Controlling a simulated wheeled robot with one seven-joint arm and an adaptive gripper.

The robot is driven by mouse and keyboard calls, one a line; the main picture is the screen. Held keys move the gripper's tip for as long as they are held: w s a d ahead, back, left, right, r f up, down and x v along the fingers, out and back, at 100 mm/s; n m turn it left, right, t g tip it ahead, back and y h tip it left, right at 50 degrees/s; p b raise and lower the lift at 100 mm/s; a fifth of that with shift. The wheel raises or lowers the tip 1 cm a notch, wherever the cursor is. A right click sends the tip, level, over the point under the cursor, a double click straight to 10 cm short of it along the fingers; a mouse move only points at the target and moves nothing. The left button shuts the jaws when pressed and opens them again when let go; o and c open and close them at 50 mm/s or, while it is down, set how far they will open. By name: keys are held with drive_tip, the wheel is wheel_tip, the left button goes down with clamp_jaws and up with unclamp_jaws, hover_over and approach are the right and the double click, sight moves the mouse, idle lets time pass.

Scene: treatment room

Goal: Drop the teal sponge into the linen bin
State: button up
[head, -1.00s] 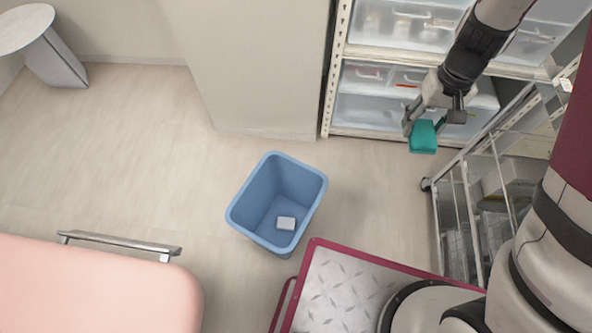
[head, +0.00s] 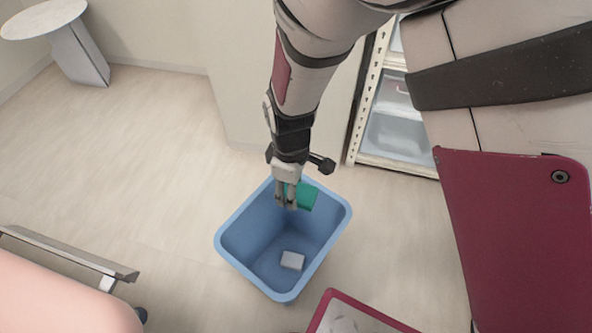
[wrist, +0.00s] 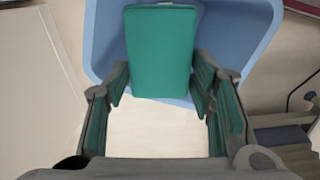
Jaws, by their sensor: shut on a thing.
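The teal sponge (head: 307,196) is held in my gripper (head: 287,202), which points down over the far part of the blue linen bin (head: 226,249). In the wrist view the sponge (wrist: 160,50) sits between my two fingers, with the blue bin (wrist: 240,25) behind it. My gripper is shut on the sponge. How far the sponge is above the bin's rim is hard to tell. My arm and gripper hide part of the bin's far rim.
A small light block (head: 292,260) lies on the bin's floor. A pink padded bed (head: 55,300) with a metal rail (head: 70,250) is at the lower left. A shelf with drawers (head: 395,135) stands behind at right. Open floor (head: 150,160) lies left of the bin.

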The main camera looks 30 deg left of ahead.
drive_tip(key=shift+s+a+f+n+b, duration=0.4)
drive_tip(key=shift+s+a+f+n, duration=0.2)
drive_tip(key=shift+s+a+f, duration=0.3)
wheel_tip(320, 180, down, 6)
drive_tip(key=b, duration=0.4)
drive_tip(key=shift+r, duration=0.2)
drive_tip(key=o, duration=1.2)
drive_tip(key=shift+o, duration=0.2)
drive_tip(key=shift+r, duration=0.1)
